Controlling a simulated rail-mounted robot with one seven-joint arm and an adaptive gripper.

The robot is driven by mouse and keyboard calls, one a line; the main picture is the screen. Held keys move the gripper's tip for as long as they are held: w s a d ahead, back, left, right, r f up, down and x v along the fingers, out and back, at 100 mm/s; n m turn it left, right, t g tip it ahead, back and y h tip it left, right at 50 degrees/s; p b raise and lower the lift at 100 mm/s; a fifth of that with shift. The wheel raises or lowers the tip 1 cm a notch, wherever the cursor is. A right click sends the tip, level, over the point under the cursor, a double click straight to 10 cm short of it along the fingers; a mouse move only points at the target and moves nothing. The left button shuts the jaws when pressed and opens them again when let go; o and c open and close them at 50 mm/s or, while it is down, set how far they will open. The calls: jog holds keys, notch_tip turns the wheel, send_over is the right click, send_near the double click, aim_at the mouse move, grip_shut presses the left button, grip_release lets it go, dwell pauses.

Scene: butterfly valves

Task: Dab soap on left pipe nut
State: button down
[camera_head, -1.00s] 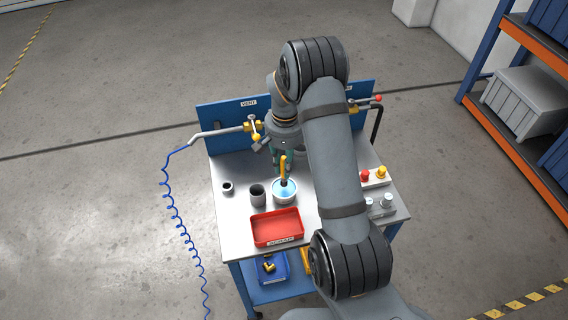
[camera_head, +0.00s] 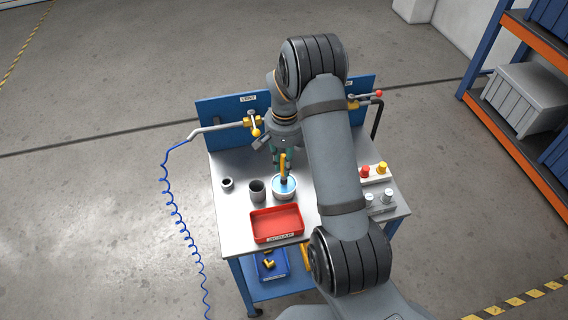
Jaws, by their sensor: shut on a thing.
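A brush with a yellow handle (camera_head: 283,162) stands upright in a pale cup of blue soap (camera_head: 284,188) on the workbench. My gripper (camera_head: 277,158) is at the top of the handle, partly hidden by my own arm, and is shut on the brush. The brush's lower end is inside the cup. The left pipe (camera_head: 215,130) comes out at the left of the blue back panel, with a brass nut (camera_head: 248,122) and valve on it beside the VENT label. The nut is to the left of and behind my gripper, apart from it.
A dark grey cup (camera_head: 257,190) and a small grey ring (camera_head: 228,184) stand left of the soap cup. A red tray (camera_head: 277,224) lies in front. A coiled blue hose (camera_head: 176,215) hangs from the left pipe.

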aim_at(284, 155)
jog(key=shift+f+b, duration=0.5)
jog(key=shift+b, duration=0.15)
dwell(1.5)
jog(key=shift+r, duration=0.1)
jog(key=shift+r+p, duration=2.4)
jog(key=shift+r, duration=1)
